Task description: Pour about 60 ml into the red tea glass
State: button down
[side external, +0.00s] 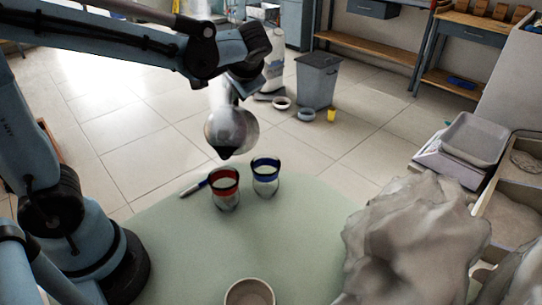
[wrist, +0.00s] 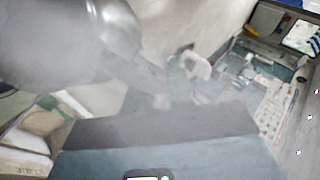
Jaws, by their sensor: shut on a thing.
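The red tea glass (side external: 225,190), clear with a red band and dark rim, stands upright on the pale green table. A similar blue-banded glass (side external: 265,178) stands just right of it. My gripper (side external: 236,95) is shut on a rounded metallic pot (side external: 231,132), which hangs tilted above and slightly behind the red glass, its dark end pointing down. The pot also fills the upper left of the wrist view (wrist: 75,40), blurred. No stream of liquid is visible, and the level in the red glass cannot be made out.
A marker pen (side external: 194,187) lies left of the red glass. A pale bowl (side external: 249,293) sits at the table's front edge. A large grey, lumpy mass (side external: 415,240) stands at the right. The table between (side external: 290,235) is clear.

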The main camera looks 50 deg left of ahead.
aim_at(230, 92)
jog(key=shift+s+d+r+t+y, duration=0.25)
jog(key=shift+r+t+y, duration=0.05)
jog(key=shift+r, duration=0.05)
jog(key=shift+s+d+r, duration=0.15)
jog(key=shift+s+r, duration=0.05)
jog(key=shift+r, duration=0.05)
jog(key=shift+s+d+r+n+t+y+p, duration=0.35)
jog(key=shift+s+d+r+t+y, duration=0.1)
jog(key=shift+r+t+y, duration=0.2)
jog(key=shift+f, duration=0.1)
jog(key=shift+s+d+r+t+y+p, duration=0.4)
jog(key=shift+s+d+p, duration=0.2)
jog(key=shift+p, duration=0.95)
dwell(1.3)
jog(key=shift+w+a+f+g+h, duration=0.95)
jog(key=shift+w+a+f+h, duration=0.15)
jog(key=shift+w+a, duration=0.15)
jog(key=shift+w+a+f+m+g+h+b, duration=0.1)
jog(key=shift+w+a+f+m+g+h, duration=0.2)
jog(key=shift+f, duration=0.3)
jog(key=shift+w+a+f+m+g+h+b, duration=0.15)
jog(key=shift+w+a+f+g+h, duration=0.15)
jog(key=shift+f, duration=0.25)
jog(key=shift+w+a+f+m+g+h+b, duration=0.1)
jog(key=shift+w+a+f+g+h, duration=0.1)
jog(key=shift+w+f+g+h, duration=0.3)
jog(key=shift+s+f, duration=0.1)
